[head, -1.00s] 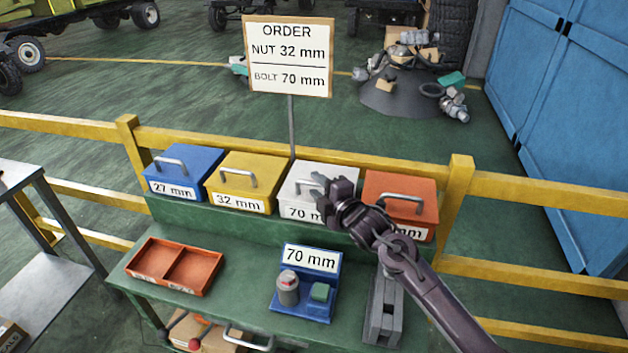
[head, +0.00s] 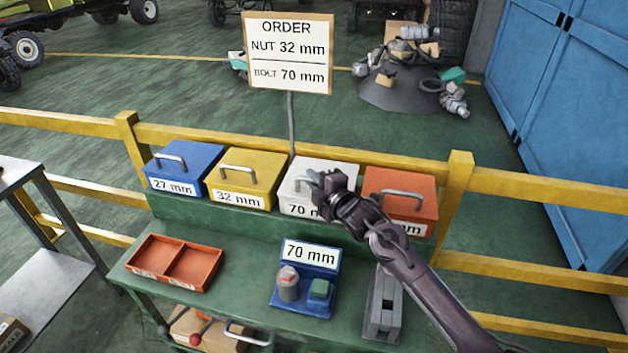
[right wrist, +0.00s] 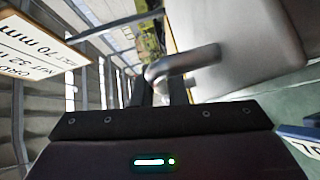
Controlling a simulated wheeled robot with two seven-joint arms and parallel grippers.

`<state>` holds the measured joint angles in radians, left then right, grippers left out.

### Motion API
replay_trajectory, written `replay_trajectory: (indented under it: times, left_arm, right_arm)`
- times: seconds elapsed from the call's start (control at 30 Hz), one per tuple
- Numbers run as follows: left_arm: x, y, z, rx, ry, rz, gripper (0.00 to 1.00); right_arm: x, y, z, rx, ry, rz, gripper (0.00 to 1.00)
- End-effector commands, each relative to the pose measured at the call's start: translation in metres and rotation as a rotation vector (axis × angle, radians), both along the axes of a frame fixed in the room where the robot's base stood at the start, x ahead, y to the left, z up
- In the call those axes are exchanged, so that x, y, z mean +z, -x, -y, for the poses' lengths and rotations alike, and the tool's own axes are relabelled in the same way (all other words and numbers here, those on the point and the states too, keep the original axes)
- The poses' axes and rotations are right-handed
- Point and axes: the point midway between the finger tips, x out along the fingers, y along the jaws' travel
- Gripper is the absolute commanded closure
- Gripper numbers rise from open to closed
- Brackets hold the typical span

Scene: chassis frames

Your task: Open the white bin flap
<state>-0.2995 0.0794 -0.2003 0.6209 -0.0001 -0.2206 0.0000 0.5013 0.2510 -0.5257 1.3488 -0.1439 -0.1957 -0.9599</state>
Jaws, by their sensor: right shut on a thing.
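The white bin (head: 309,177), with its label partly covered and reading 70, stands on the raised green shelf between the yellow and orange bins. Its flap looks closed in the head view. My right gripper (head: 321,186) is at the front of this flap and hides part of its metal handle. In the right wrist view the handle (right wrist: 185,64) runs in between the fingers of my right gripper (right wrist: 160,88), which is shut on it. The pale flap (right wrist: 240,35) fills the upper right there. My left gripper is not in view.
The blue bin (head: 182,168), yellow bin (head: 242,180) and orange bin (head: 400,195) stand in the same row. Below are a red two-part tray (head: 173,262), a blue 70 mm stand (head: 303,285) and a grey block (head: 382,310). A yellow rail (head: 80,123) and the order sign (head: 289,55) are behind.

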Motion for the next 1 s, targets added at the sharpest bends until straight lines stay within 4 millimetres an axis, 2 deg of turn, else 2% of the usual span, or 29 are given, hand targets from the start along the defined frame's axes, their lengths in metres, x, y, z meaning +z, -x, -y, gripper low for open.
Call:
replay_trajectory:
  times: [0.17,0.37,0.7,1.0]
  left_arm:
    - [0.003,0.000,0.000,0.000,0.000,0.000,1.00]
    - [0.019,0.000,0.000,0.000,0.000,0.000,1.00]
    - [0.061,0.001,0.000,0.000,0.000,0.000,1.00]
    - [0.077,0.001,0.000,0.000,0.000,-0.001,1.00]
  right_arm:
    - [0.001,0.000,0.000,0.001,-0.002,-0.008,1.00]
    - [0.016,-0.003,0.001,0.000,-0.020,-0.065,1.00]
    - [0.053,-0.022,0.007,-0.001,-0.093,-0.288,1.00]
    - [0.072,-0.041,0.014,-0.001,-0.156,-0.477,1.00]
